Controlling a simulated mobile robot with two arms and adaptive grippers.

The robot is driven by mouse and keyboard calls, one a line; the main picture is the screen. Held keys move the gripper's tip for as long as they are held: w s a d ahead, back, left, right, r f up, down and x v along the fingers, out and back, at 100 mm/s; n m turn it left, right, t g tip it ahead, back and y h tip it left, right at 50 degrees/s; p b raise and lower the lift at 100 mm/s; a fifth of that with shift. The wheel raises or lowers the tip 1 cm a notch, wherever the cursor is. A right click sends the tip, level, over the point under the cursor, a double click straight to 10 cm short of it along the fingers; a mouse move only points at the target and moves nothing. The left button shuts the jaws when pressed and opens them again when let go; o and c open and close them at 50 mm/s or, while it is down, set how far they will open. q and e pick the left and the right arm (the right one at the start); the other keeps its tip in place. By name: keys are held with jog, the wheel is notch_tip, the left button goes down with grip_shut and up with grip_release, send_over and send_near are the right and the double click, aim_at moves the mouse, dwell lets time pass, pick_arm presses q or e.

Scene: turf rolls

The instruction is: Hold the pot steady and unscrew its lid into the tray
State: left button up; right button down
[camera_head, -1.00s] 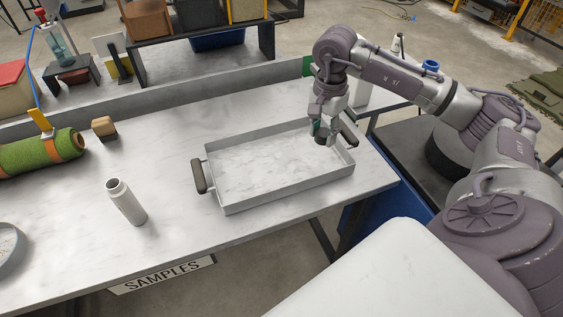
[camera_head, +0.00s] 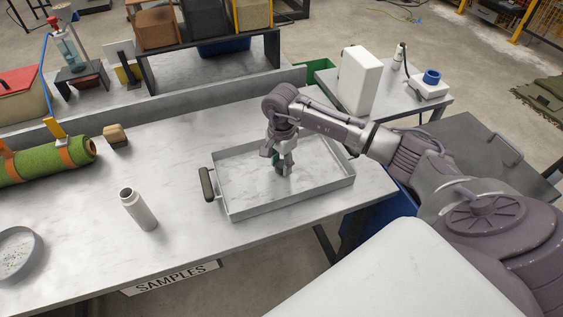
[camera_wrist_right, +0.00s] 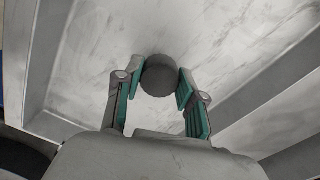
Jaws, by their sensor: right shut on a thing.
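The pot (camera_head: 138,209) is a slim white bottle standing upright on the bench, left of the tray, with its mouth open and bare. The lid (camera_wrist_right: 159,76) is a small dark grey disc. My right gripper (camera_head: 281,163) is shut on it, with green-padded fingers on either side of the lid in the right wrist view (camera_wrist_right: 158,88). The grey metal tray (camera_head: 295,202) lies under this gripper, which points down over its middle. I cannot tell whether the lid touches the tray floor. My left gripper is not in view.
A green turf roll (camera_head: 45,163) with orange bands lies at the left, near a small tan block (camera_head: 116,136). A round grey dish (camera_head: 17,256) is at the lower left. The bench between pot and tray is clear. A white container (camera_head: 359,80) stands behind my right arm.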

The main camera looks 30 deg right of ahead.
jog(key=shift+f, duration=0.45)
jog(key=shift+f, duration=0.1)
jog(key=shift+f, duration=0.15)
jog(key=c, duration=0.7)
grip_release()
